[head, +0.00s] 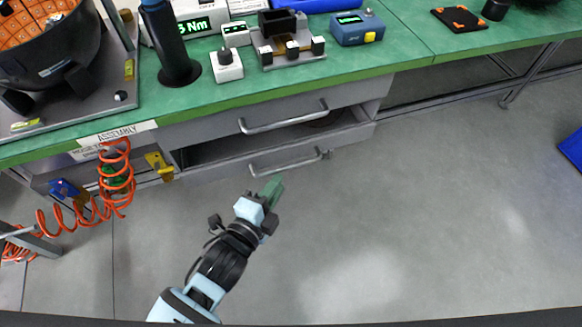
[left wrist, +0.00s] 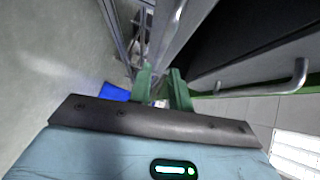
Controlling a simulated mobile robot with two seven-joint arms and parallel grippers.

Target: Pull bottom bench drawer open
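The bottom bench drawer (head: 225,168) is pulled part way out in the head view, with its dark inside showing below the upper drawer. Its silver bar handle (head: 290,168) runs along the front. My left gripper (head: 273,187) is just in front of this handle, near its left half, with green fingers pointing at it. In the left wrist view the two fingers (left wrist: 161,88) stand apart with a narrow gap. I see no handle clearly gripped between them, and I cannot tell whether they touch it. My right gripper is not in view.
The upper drawer is shut, with its own handle (head: 284,119) above the open one. The green bench top (head: 400,60) carries tools and instruments. An orange coiled hose (head: 117,180) hangs at left. A blue object (head: 571,148) lies at far right. The grey floor (head: 430,210) in front is clear.

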